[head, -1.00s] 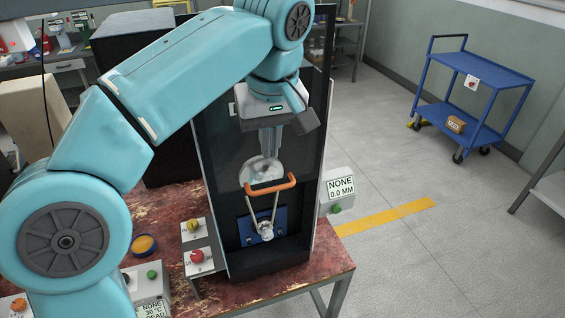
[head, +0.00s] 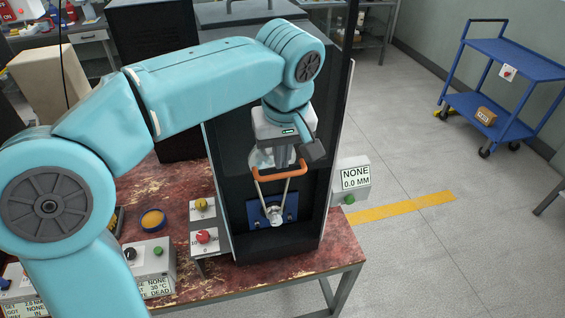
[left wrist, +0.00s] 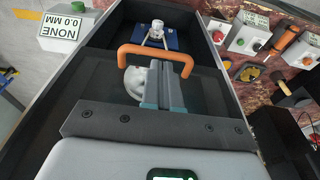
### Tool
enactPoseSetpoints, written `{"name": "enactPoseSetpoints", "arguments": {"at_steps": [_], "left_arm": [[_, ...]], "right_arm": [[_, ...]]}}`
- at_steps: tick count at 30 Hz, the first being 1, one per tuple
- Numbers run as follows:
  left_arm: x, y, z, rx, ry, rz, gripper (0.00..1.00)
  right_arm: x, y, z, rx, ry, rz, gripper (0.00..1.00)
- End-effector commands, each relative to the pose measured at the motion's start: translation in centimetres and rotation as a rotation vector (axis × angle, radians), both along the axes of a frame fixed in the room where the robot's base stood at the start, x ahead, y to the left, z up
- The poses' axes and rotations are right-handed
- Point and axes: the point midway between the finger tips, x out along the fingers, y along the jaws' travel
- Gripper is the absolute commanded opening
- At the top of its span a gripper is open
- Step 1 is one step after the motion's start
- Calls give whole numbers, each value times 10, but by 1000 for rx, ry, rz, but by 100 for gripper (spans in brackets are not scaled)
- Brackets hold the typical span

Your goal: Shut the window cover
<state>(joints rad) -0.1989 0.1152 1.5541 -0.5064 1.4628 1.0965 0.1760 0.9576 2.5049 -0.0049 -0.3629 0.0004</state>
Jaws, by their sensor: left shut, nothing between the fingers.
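The window cover (head: 232,150) is a dark see-through pane on the front of a tall black cabinet. It also shows in the left wrist view (left wrist: 95,85). An orange handle (head: 280,175) sits along its lower edge. Below the handle the front stands open, showing a blue bracket (head: 261,214) with thin rods and a pale knob. My left gripper (head: 284,164) is shut and empty, just above the handle. In the left wrist view its fingertips (left wrist: 162,65) lie between the handle's legs, close to the orange bar (left wrist: 155,52). I cannot tell whether they touch.
A display box (head: 352,180) reading NONE 0.0 MM is at the cabinet's right side. Red and yellow knob boxes (head: 203,238) stand at its left on the worn red bench (head: 290,268). A blue cart (head: 500,90) stands at far right. The floor between is clear.

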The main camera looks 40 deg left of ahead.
Motion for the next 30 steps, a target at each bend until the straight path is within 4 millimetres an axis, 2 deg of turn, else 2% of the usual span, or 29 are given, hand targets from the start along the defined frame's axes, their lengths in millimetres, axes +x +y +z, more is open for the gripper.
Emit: {"name": "enactPoseSetpoints", "arguments": {"at_steps": [3, 7, 21, 26, 30], "left_arm": [[3, 2, -16, 0, 4, 1, 0], [6, 3, -26, 0, 3, -1, 0], [8, 4, -31, 0, 2, -1, 0], [8, 4, -50, 0, 2, -1, 0], [7, 4, -85, 1, 4, 0, 0]], "right_arm": [[0, 0, 2, 0, 0, 0, 43], [0, 0, 3, 0, 0, 0, 43], [0, 0, 0, 0, -1, 0, 43], [0, 0, -15, 0, -1, 0, 43], [0, 0, -44, 0, 0, 0, 43]]}}
